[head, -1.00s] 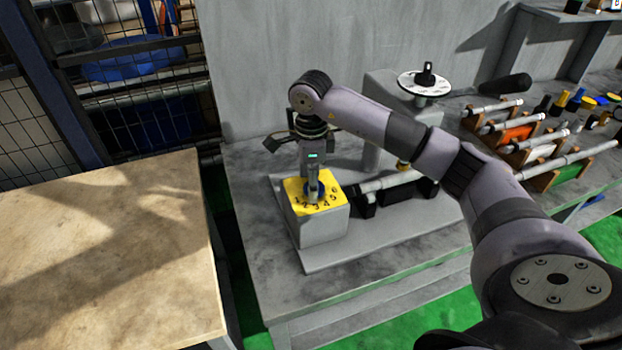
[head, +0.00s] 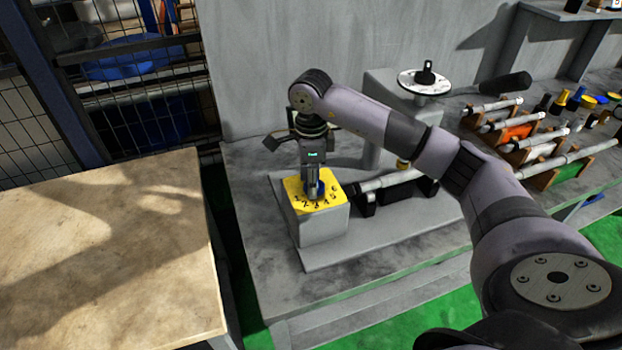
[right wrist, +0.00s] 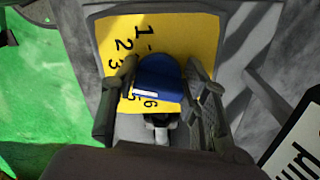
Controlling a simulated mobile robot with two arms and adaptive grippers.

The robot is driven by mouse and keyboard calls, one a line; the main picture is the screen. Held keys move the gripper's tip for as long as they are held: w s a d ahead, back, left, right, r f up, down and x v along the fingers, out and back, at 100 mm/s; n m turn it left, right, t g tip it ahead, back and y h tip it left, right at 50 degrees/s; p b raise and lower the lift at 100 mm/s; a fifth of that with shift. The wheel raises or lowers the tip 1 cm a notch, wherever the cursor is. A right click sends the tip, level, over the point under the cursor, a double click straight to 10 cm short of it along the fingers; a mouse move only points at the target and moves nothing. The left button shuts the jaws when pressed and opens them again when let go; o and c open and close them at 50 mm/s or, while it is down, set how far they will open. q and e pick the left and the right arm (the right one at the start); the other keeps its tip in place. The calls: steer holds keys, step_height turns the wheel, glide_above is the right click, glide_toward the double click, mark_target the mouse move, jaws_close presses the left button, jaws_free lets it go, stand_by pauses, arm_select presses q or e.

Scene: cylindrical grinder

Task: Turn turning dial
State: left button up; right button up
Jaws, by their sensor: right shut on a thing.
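The turning dial is a blue knob (right wrist: 155,85) on a yellow plate (right wrist: 180,32) printed with black numbers. A white mark shows at the knob's left end in the right wrist view. The plate tops a grey block (head: 324,226) at the left of the machine in the head view. My right gripper (right wrist: 160,92) points down over the plate, its two fingers on either side of the knob and shut on it. In the head view the right gripper (head: 313,190) hides much of the knob. My left gripper is not in view.
A white round dial with a black knob (head: 424,77) stands on a grey housing behind my arm. Metal shafts on wooden racks (head: 545,150) and several coloured knobs lie at the right. A bare wooden table (head: 110,255) is at the left.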

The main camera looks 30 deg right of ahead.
steer(key=shift+w+d+m+b, duration=0.1)
steer(key=shift+m+b, duration=0.25)
steer(key=shift+m, duration=0.85)
steer(key=m, duration=0.3)
steer(key=shift+b, duration=0.35)
steer(key=m, duration=0.6)
steer(key=shift+w+d, duration=0.1)
steer(key=shift+d, duration=0.15)
steer(key=shift+m, duration=0.4)
steer(key=o, duration=1.1)
steer(key=shift+r, duration=0.2)
step_height(320, 180, up, 12)
steer(key=shift+f, duration=0.15)
